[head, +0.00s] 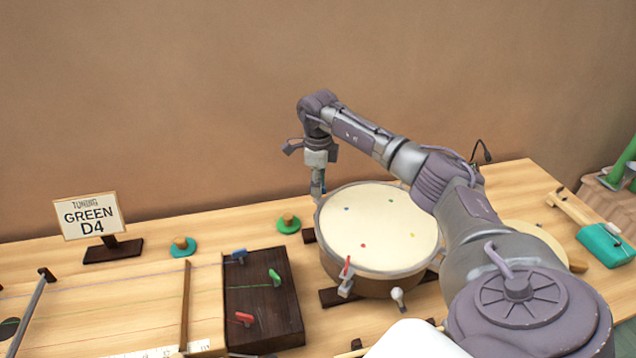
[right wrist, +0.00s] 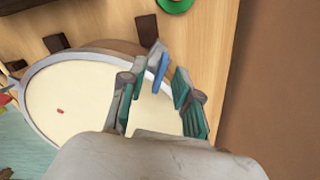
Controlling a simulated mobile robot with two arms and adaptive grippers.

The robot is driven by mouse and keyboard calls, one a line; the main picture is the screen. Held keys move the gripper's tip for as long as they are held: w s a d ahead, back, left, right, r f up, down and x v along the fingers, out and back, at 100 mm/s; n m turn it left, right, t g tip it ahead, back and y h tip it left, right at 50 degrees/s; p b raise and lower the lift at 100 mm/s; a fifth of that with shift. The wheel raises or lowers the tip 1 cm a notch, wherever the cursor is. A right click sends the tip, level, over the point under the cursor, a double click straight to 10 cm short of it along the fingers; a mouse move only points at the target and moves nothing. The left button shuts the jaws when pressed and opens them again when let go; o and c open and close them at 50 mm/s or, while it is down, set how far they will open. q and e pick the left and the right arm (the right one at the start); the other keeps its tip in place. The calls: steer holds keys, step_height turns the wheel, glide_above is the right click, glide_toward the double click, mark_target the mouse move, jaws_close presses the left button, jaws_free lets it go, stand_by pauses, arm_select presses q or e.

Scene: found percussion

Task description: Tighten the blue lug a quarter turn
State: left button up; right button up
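The drum (head: 380,232) stands on dark wooden supports, with small coloured dots on its pale head. My right gripper (head: 317,188) points down at the drum's back left rim. In the right wrist view, the blue lug (right wrist: 160,70) shows at the rim between the two fingers of the right gripper (right wrist: 156,92). The fingers are apart, with a gap on either side of the lug. In the head view the gripper mostly hides this lug. A lug with a red rod (head: 347,268) is at the front left rim. My left gripper is not in view.
Left of the drum is a dark block (head: 262,305) with blue, green and red pegs. A "GREEN D4" sign (head: 90,216) stands further left. A green disc with a knob (head: 288,223) is near the back edge. A teal-headed mallet (head: 603,244) lies right.

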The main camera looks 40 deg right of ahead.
steer(key=shift+c, duration=0.3)
jaws_close()
steer(key=shift+m, duration=0.3)
steer(key=m+p, duration=0.1)
steer(key=m, duration=0.2)
steer(key=shift+r+m+p, duration=0.15)
steer(key=shift+m+p, duration=0.15)
steer(key=shift+p, duration=0.05)
steer(key=m+p, duration=0.1)
steer(key=m, duration=0.3)
steer(key=m+p, duration=0.2)
steer(key=m, duration=0.3)
steer(key=shift+m+p, duration=0.7)
steer(key=shift+m, duration=1.6)
